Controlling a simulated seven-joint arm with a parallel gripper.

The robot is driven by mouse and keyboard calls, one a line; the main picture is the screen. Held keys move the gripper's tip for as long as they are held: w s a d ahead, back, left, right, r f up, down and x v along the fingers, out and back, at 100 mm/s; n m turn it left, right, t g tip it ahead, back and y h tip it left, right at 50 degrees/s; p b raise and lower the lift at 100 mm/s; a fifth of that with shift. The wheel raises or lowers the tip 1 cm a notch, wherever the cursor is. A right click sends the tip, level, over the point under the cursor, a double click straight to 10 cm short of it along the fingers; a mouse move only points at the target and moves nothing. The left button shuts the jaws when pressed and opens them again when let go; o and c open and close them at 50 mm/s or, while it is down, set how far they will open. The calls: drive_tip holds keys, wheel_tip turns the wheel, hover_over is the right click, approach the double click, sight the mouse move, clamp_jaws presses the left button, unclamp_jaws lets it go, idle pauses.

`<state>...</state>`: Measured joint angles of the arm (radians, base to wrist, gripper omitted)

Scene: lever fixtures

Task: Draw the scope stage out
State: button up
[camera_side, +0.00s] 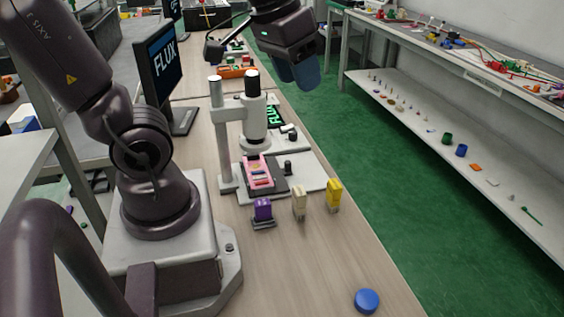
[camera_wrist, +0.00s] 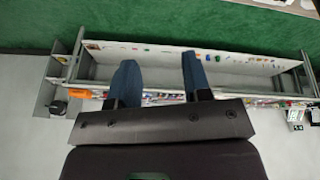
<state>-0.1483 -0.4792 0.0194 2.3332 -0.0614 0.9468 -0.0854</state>
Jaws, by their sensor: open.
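The scope (camera_side: 254,115) is a white microscope on a post, standing on the bench. Under it lies a dark stage plate (camera_side: 280,188) on a pale base, carrying a pink tray (camera_side: 258,172). A small black knob (camera_side: 288,167) stands at the stage's right side. My gripper (camera_side: 299,75) is high above the bench, up and to the right of the scope, and touches nothing. Its blue fingers are apart with nothing between them in the wrist view (camera_wrist: 160,75). The scope and stage do not show in the wrist view, which faces the shelf and green floor.
A purple block (camera_side: 263,209), a beige block (camera_side: 299,202) and a yellow block (camera_side: 333,195) stand in front of the stage. A blue disc (camera_side: 367,300) lies near the bench's front edge. A monitor (camera_side: 160,62) stands left of the scope. The bench between blocks and disc is clear.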

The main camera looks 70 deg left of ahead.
drive_tip(key=w+a+f+n+g+h, duration=0.1)
drive_tip(key=w+a+f+n, duration=0.1)
drive_tip(key=w+a+n, duration=0.15)
drive_tip(key=w+a+f+n+g, duration=0.1)
drive_tip(key=w+a+f+n, duration=0.1)
drive_tip(key=a, duration=0.3)
drive_tip(key=n+g+h, duration=0.2)
drive_tip(key=n, duration=0.4)
hover_over(289, 161)
drive_tip(key=w, duration=0.2)
wheel_tip(289, 161, down, 9)
drive_tip(key=s+a+f+n+h, duration=0.25)
drive_tip(key=a+f, duration=0.25)
drive_tip(key=f, duration=0.3)
drive_tip(key=shift+n+y, duration=0.4)
drive_tip(key=shift+y, duration=0.15)
drive_tip(key=x, duration=1.2)
drive_tip(key=shift+d, duration=0.15)
drive_tip(key=shift+r, duration=0.1)
clamp_jaws()
drive_tip(key=shift+w, duration=0.15)
